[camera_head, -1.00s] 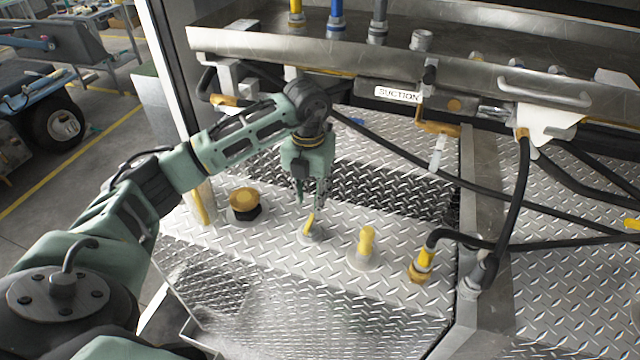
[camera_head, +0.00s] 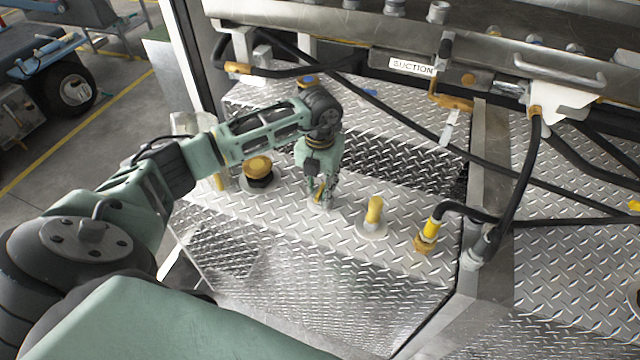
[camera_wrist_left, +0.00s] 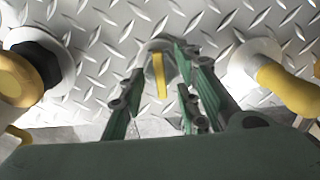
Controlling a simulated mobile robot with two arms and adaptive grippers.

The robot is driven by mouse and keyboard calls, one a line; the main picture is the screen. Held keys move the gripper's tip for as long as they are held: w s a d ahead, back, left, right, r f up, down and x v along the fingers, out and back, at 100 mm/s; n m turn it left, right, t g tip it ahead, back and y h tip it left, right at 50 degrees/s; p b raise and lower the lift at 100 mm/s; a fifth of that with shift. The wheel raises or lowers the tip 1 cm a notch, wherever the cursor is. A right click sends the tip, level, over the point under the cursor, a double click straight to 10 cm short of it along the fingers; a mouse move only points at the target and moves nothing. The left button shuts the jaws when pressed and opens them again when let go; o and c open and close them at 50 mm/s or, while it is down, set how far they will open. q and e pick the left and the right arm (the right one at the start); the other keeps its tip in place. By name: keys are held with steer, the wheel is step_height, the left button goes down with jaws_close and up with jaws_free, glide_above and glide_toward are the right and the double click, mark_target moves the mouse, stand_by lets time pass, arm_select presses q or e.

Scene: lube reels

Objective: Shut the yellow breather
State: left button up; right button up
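A small yellow lever-like part (camera_head: 318,188) stands on a round grey fitting on the diamond-plate deck. It looks like the breather, though I cannot be sure which yellow fitting bears that name. My left gripper (camera_head: 321,192) points down right over it and partly hides it. In the left wrist view the yellow part (camera_wrist_left: 159,76) shows as a narrow strip between the spread fingers of my left gripper (camera_wrist_left: 160,90), with gaps on both sides. The fingers are open; contact is not visible. My right gripper is not in view.
A yellow cap on a black neck (camera_head: 258,167) stands left of the gripper. A bent yellow pipe (camera_head: 374,210) and a yellow hose fitting (camera_head: 428,232) stand to the right. Black hoses (camera_head: 410,133) cross behind, below a metal tray (camera_head: 480,50). The front deck is bare.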

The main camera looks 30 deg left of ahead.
arm_select(q)
jaws_close()
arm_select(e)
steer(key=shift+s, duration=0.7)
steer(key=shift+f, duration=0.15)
